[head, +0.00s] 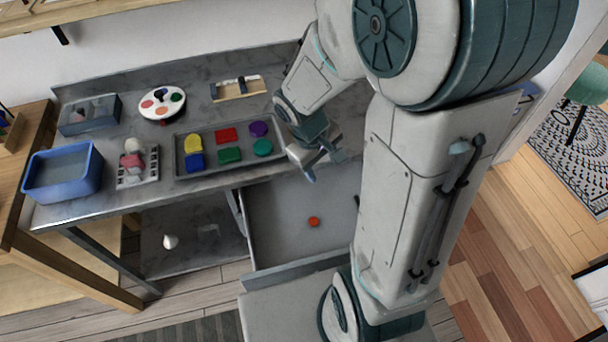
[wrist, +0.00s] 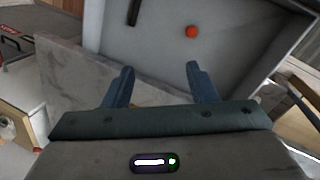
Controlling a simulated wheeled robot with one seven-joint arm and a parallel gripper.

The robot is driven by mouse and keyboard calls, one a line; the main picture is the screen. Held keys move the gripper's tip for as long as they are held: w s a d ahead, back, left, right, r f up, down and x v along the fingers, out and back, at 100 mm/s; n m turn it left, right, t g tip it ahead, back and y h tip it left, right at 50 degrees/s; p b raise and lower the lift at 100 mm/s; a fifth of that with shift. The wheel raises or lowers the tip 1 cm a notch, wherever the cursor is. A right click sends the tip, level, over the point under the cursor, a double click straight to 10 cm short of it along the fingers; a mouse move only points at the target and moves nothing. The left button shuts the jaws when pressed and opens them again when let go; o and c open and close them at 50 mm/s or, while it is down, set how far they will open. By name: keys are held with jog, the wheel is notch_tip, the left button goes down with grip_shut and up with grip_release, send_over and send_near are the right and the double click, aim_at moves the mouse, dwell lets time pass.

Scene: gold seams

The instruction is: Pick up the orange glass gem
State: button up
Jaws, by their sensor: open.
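The orange glass gem (head: 314,222) is a small round orange piece lying on the grey floor of an open drawer (head: 275,205) under the worktop. It also shows in the wrist view (wrist: 192,31), beyond my fingertips. My gripper (head: 318,168) is above the drawer, near the worktop's front edge, higher than the gem and apart from it. In the wrist view my gripper (wrist: 160,70) is open with nothing between its two blue fingers. The gem is fully visible in both views.
The grey worktop (head: 100,200) holds a tray (head: 205,170) of coloured pieces, a blue bin (head: 62,172) and a paint palette (head: 162,103). A dark bar (wrist: 135,12) lies in the drawer left of the gem. Drawer walls surround the gem; the floor around it is clear.

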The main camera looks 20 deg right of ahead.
notch_tip(320, 180, down, 8)
jog(key=w+a+n+g, duration=0.1)
jog(key=w+n, duration=0.1)
jog(key=n, duration=0.1)
jog(key=n+g+p, duration=0.1)
jog(key=n+p, duration=0.1)
jog(key=n, duration=0.1)
send_near(313, 220)
jog(key=b+x, duration=0.1)
jog(key=x, duration=0.7)
jog(key=shift+f, duration=0.1)
jog(key=c, duration=1.1)
